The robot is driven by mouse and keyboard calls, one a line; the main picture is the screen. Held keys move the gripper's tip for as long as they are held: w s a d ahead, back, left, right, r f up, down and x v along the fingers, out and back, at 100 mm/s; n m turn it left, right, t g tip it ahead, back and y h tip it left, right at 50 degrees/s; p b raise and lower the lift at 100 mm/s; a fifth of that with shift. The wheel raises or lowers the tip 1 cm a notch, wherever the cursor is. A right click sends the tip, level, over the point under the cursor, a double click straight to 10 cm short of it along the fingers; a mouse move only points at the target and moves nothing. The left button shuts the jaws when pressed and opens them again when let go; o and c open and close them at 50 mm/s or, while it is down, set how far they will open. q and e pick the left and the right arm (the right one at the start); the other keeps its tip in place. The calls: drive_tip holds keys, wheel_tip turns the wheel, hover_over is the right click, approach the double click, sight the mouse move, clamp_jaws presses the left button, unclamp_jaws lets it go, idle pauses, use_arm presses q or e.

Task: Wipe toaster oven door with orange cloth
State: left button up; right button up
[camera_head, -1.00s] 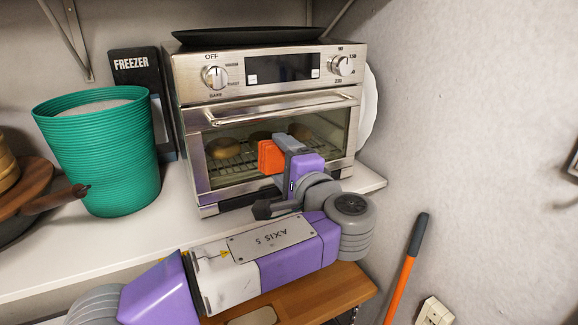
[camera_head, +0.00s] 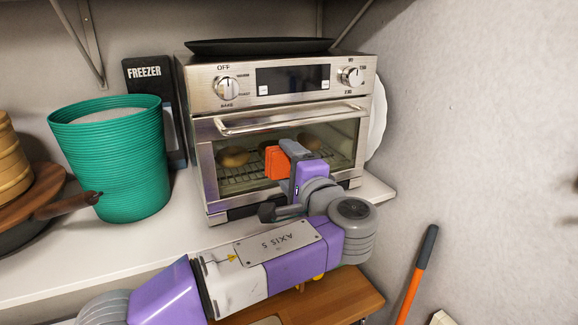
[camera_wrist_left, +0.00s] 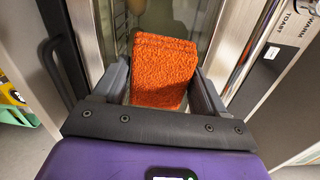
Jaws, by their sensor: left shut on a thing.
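The toaster oven (camera_head: 295,78) stands on a white shelf with its door (camera_head: 222,188) shut. Round brown items show behind the door glass on a rack. My left gripper (camera_head: 284,160) is in front of the door glass, shut on the orange cloth (camera_head: 274,163). In the left wrist view the folded, rough-textured cloth (camera_wrist_left: 162,70) sits between the fingers of my left gripper (camera_wrist_left: 160,85), with the door's glass behind it. I cannot tell whether the cloth touches the glass. My right gripper is not in view.
A green ribbed bin (camera_head: 112,160) stands left of the oven, before a dark FREEZER box (camera_head: 146,76). A pan with a wooden handle (camera_head: 68,205) is at far left. A dark tray (camera_head: 258,46) lies on the oven. An orange-handled tool (camera_head: 416,275) leans at right.

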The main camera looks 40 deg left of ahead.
use_arm(q)
drive_tip(key=shift+x, duration=0.85)
drive_tip(key=w, duration=0.1)
drive_tip(key=w+d, duration=0.1)
drive_tip(key=w+p, duration=0.1)
drive_tip(key=shift+w+d, duration=0.3)
drive_tip(key=shift+d, duration=0.05)
drive_tip(key=shift+s+a+b, duration=0.4)
drive_tip(key=shift+s+b, duration=0.15)
drive_tip(key=shift+s, duration=0.2)
drive_tip(key=shift+s+a+b, duration=0.25)
drive_tip(key=shift+s+a, duration=0.05)
drive_tip(key=shift+s, duration=0.2)
drive_tip(key=shift+s+a+b, duration=0.2)
drive_tip(key=shift+s+a, duration=0.1)
drive_tip(key=shift+s, duration=0.25)
